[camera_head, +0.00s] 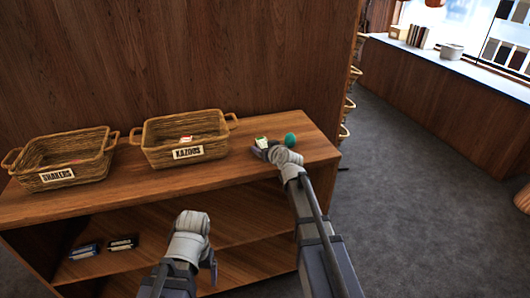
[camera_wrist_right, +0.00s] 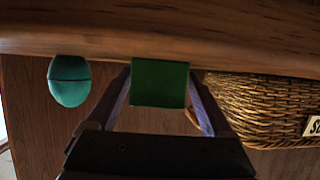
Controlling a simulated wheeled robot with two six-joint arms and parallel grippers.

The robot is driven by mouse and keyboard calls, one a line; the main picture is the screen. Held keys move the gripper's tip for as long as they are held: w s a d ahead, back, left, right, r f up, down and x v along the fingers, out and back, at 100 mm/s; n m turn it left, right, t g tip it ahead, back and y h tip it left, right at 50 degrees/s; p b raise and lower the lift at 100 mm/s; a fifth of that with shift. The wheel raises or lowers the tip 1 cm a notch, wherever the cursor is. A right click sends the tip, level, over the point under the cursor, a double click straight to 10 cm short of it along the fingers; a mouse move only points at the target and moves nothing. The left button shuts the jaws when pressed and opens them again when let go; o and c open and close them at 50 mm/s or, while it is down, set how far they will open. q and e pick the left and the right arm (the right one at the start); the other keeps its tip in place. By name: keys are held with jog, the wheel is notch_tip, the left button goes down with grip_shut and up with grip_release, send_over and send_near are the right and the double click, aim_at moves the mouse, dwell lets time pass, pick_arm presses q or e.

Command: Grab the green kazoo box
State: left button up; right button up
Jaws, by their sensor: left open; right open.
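The small green kazoo box (camera_head: 261,141) stands on the wooden shelf top, right of the KAZOOS basket (camera_head: 187,137). My right gripper (camera_head: 266,153) is open at the box. In the right wrist view the dark green box (camera_wrist_right: 160,83) lies between the two spread fingers of my right gripper (camera_wrist_right: 160,92), with narrow gaps that make contact hard to judge. My left gripper (camera_head: 211,268) is low in front of the shelf unit, away from the box and apparently empty. Its fingers are partly hidden by its own wrist.
A teal egg-shaped shaker (camera_head: 290,139) sits just right of the box; it also shows in the right wrist view (camera_wrist_right: 69,81). The SHAKERS basket (camera_head: 62,158) stands at the left. Dark packages (camera_head: 123,242) lie on the lower shelf. Open grey floor (camera_head: 420,200) is at the right.

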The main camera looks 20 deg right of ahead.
grip_shut()
dwell(0.7)
